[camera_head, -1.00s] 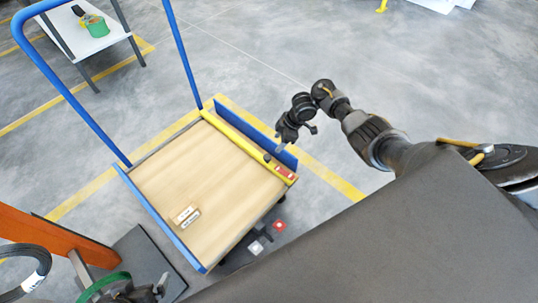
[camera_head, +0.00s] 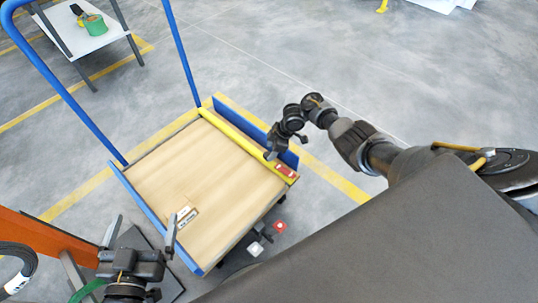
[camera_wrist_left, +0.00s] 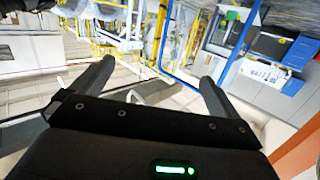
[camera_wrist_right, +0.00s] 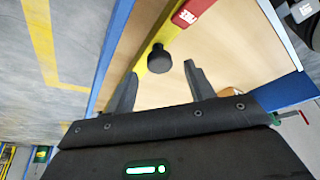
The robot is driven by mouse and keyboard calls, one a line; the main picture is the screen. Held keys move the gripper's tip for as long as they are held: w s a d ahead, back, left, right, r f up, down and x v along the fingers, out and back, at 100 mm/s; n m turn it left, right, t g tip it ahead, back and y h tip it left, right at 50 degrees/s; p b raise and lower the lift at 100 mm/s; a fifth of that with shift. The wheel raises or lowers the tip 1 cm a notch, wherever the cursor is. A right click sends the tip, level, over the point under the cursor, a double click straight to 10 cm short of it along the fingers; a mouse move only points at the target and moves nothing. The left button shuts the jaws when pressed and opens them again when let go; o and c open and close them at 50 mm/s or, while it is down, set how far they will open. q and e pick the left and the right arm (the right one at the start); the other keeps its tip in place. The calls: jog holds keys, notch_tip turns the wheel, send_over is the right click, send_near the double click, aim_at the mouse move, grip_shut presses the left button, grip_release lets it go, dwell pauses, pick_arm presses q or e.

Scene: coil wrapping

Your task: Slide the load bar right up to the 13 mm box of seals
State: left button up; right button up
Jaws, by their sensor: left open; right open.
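The load bar (camera_head: 238,137) is a yellow bar lying along the cart deck's far-right side, with a red label at its near end. A black knob (camera_wrist_right: 160,58) stands on it. My right gripper (camera_head: 284,147) is open above the bar's near end; in the right wrist view the knob appears between its fingertips, not gripped. A small cardboard box with a white label (camera_head: 188,217) lies on the deck's near-left part; its text is too small to read. My left gripper (camera_head: 145,228) is open and empty, with one finger partly in front of this box.
The wooden cart deck (camera_head: 205,170) is clear between bar and box. Blue side rails (camera_head: 140,204) and a tall blue handle (camera_head: 62,90) edge the cart. An orange beam (camera_head: 45,238) stands at lower left. A red and a white button (camera_head: 279,226) show below the deck.

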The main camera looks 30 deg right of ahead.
jog(key=b+x, duration=0.1)
jog(key=x, duration=0.1)
jog(key=shift+w+a+f, duration=0.1)
jog(key=shift+f, duration=0.15)
pick_arm(q)
notch_tip(320, 180, up, 6)
jog(key=s+d+m+t+h, duration=0.1)
jog(key=d+t+h, duration=0.1)
jog(key=h, duration=0.1)
jog(key=shift+s+d+f+t+h, duration=0.15)
jog(key=shift+d+f+t+h, duration=0.05)
jog(key=shift+d+t+h, duration=0.2)
pick_arm(e)
jog(key=shift+f, duration=0.1)
grip_shut()
